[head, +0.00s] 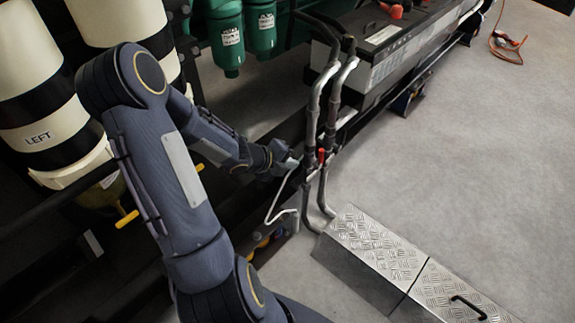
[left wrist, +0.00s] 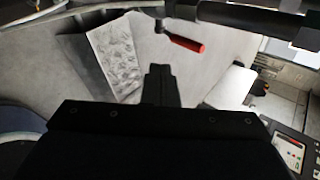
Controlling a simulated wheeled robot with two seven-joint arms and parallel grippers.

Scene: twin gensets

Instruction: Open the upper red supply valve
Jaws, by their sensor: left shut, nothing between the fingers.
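A red valve handle (head: 321,156) shows on the two grey vertical pipes (head: 331,110) in the head view, small and upright. In the left wrist view a red lever handle (left wrist: 187,43) hangs from a dark pipe at the top, pointing down and right. My left gripper (head: 292,162) is just left of the pipes and the handle, apart from the handle. Its shut, empty fingers (left wrist: 160,78) show below the lever in the left wrist view, with a gap between. Whether another red valve sits on these pipes cannot be told. My right gripper is not in view.
A checker-plate step (head: 365,240) lies on the floor by the pipe ends. Green filters (head: 228,40) and a cream cylinder labelled LEFT (head: 45,130) stand at the left. A grey battery box (head: 385,45) is behind the pipes.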

